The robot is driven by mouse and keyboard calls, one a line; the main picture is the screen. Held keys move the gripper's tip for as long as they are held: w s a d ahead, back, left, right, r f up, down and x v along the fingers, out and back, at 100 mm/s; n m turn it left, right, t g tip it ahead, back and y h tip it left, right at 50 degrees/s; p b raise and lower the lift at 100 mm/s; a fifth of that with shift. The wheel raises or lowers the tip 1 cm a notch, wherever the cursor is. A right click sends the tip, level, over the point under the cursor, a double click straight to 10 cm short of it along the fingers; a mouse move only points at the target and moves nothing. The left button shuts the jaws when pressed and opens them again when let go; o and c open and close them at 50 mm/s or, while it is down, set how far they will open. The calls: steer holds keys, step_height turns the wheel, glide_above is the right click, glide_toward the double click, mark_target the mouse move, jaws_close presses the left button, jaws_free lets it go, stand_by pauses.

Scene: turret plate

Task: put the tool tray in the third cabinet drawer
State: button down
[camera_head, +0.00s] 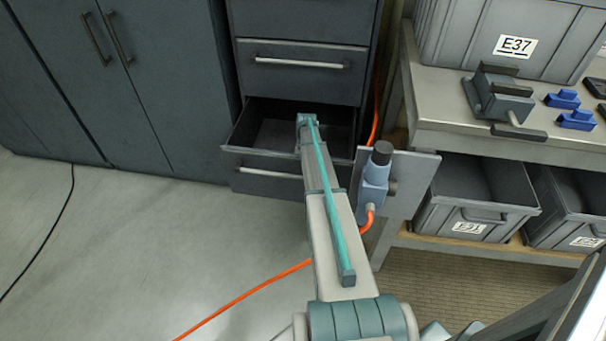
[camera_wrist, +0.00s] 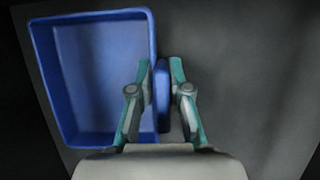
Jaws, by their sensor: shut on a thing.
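The blue tool tray (camera_wrist: 105,75) fills the left of the wrist view, an open box that looks empty. My gripper (camera_wrist: 162,75) has its two teal-tipped fingers on either side of a blue upright part at the tray's right side and is shut on it. Grey surface lies around the tray; whether it rests on it or hangs just above, I cannot tell. In the head view, a dark cabinet drawer (camera_head: 272,133) stands pulled open, and my arm reaches over it. The gripper and tray are hidden there behind my arm.
A shut drawer (camera_head: 300,78) with a bar handle sits above the open one. Right of the cabinet is a workbench (camera_head: 440,120) with a vise (camera_head: 498,97), blue parts and grey bins. An orange cable (camera_head: 245,297) and a black cable lie on the floor, which is mostly clear at left.

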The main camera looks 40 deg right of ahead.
steer(key=c, duration=1.1)
jaws_free()
steer(key=v, duration=1.2)
steer(key=shift+w+r, duration=0.1)
